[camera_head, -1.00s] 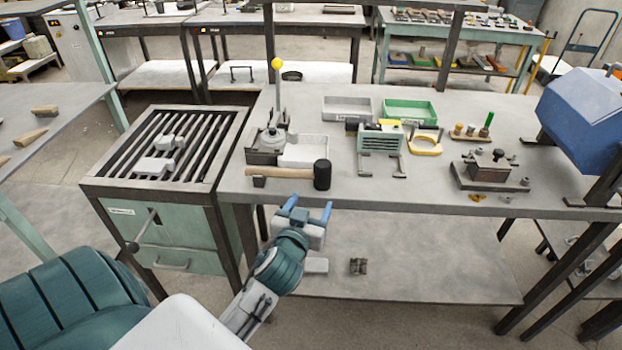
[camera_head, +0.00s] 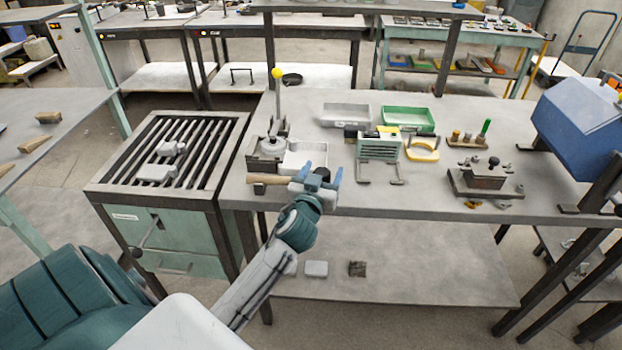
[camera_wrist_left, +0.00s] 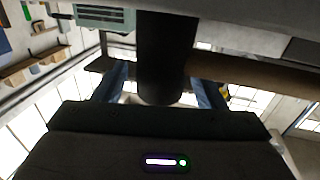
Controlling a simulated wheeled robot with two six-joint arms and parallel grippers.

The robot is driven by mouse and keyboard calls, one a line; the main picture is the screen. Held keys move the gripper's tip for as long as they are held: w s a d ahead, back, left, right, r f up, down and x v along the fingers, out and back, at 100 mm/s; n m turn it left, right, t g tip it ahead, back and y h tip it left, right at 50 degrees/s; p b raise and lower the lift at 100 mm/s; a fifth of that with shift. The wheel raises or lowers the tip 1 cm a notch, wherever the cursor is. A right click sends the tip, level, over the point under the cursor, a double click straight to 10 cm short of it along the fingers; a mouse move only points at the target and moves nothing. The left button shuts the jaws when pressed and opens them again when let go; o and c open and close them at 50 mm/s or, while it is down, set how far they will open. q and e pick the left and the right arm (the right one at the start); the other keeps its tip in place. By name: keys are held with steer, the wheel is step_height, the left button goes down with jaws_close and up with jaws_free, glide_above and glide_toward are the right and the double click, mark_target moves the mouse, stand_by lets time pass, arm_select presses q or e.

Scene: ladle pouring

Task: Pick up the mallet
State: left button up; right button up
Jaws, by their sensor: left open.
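The mallet has a pale wooden handle (camera_head: 266,179) and a black head. It lies at the front edge of the grey workbench, handle pointing left. In the head view my left gripper (camera_head: 323,173) covers most of the head. In the left wrist view the dark mallet head (camera_wrist_left: 164,50) shows between the two blue fingers of my left gripper (camera_wrist_left: 160,88), and the handle runs off to the right. The fingers stand apart, one on each side of the head. I cannot tell whether they touch it. My right gripper is not in view.
A press with a yellow knob (camera_head: 277,73) and a white tray (camera_head: 305,158) stand behind the mallet. A green-grey device (camera_head: 378,150) is to the right. A slatted cabinet (camera_head: 166,155) stands left of the bench. A lower shelf (camera_head: 400,275) lies below.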

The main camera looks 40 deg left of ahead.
arm_select(q)
steer(key=shift+w+a, duration=0.2)
steer(key=shift+w, duration=0.45)
jaws_close()
steer(key=shift+r, duration=0.1)
steer(key=shift+r, duration=0.15)
